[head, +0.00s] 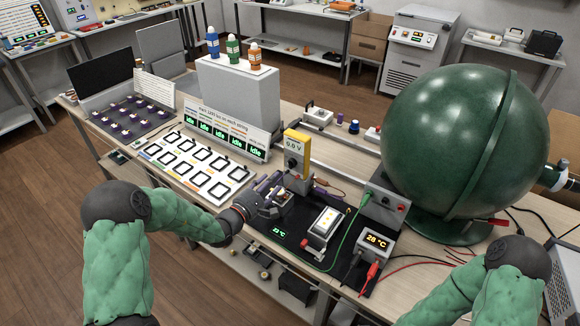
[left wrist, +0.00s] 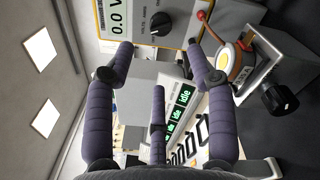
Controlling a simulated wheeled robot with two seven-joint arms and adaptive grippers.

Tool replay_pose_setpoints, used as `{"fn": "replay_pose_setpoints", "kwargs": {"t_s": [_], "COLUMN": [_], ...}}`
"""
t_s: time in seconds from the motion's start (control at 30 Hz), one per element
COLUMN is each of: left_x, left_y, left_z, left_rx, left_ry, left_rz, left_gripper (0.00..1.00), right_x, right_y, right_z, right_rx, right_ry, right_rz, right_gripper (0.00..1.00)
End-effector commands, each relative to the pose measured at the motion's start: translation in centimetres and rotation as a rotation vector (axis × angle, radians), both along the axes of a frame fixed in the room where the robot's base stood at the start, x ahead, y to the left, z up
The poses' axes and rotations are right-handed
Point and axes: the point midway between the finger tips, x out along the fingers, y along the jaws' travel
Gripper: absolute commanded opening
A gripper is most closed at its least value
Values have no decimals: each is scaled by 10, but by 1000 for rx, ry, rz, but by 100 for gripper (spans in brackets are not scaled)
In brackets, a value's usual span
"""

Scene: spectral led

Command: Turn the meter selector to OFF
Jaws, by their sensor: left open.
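The yellow meter (head: 293,142) stands upright on the black mat and its display reads 0.0 V. Its black selector knob (head: 291,163) is on the front face below the display. In the left wrist view the meter face (left wrist: 139,12) is at the top, turned sideways, with the selector knob (left wrist: 161,24) between and beyond my finger tips. I cannot tell the knob's setting; the lettering beside it is too small. My left gripper (head: 272,187) is open and empty in front of the meter, and its spread purple fingers also show in the left wrist view (left wrist: 160,50). My right gripper is out of view.
A large green sphere (head: 450,130) stands to the right.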

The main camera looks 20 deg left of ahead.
Motion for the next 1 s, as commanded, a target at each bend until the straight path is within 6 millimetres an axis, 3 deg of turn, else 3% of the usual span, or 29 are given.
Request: {"fn": "replay_pose_setpoints", "kwargs": {"t_s": [0.5,0.7,1.0], "left_x": [78,89,90], "left_y": [-31,-34,-34], "left_z": [-3,-2,-1], "left_rx": [0,0,-1], "left_ry": [2,3,4], "left_rz": [-5,-5,-4], "left_gripper": [55,55,52], "right_x": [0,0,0], "right_y": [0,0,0], "right_z": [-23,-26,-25], "right_rx": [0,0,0], "right_ry": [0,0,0], "right_rz": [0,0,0], "right_gripper": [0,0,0]}}
